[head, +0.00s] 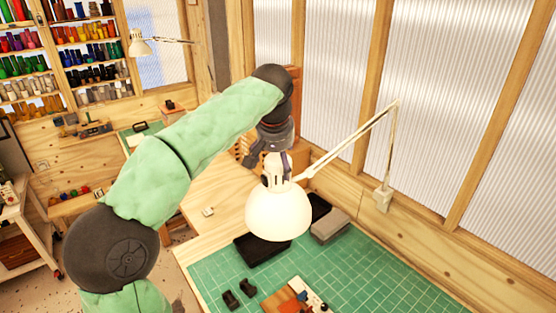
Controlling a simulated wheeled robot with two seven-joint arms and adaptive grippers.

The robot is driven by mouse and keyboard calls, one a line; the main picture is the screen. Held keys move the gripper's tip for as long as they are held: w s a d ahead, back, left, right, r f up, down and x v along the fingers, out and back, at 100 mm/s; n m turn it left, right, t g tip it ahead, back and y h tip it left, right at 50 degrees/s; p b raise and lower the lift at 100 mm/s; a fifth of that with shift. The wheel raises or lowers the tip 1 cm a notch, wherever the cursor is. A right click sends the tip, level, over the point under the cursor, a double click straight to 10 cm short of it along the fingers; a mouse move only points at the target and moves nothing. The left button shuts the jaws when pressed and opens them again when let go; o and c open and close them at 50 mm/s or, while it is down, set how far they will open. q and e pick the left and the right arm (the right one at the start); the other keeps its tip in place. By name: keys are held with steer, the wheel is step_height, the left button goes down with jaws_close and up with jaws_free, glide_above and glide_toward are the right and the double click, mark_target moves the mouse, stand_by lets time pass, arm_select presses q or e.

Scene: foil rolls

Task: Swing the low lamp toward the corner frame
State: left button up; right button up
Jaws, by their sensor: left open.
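The low lamp has a white dome shade (279,212) lit from inside, hanging above the green cutting mat. Its pale jointed arm (350,139) runs up to the right and then down to a clamp (383,199) by the window wall. My left gripper (269,163) is open at the top of the shade, around or just behind its neck; I cannot tell whether it touches. Its fingertips are partly hidden by the lamp. My right gripper is not in view. Wooden frame posts stand along the translucent wall; I cannot tell which one is the corner frame.
The green mat (395,280) bears two small black blocks and a board with small parts. A black tray (262,248) and a grey box (330,226) lie beneath the lamp. A second lamp (139,44) and shelves of coloured rolls (88,52) stand at the back left.

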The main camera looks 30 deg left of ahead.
arm_select(q)
steer(key=shift+w+a+f, duration=0.1)
steer(key=shift+w+f, duration=0.15)
steer(key=shift+f, duration=0.25)
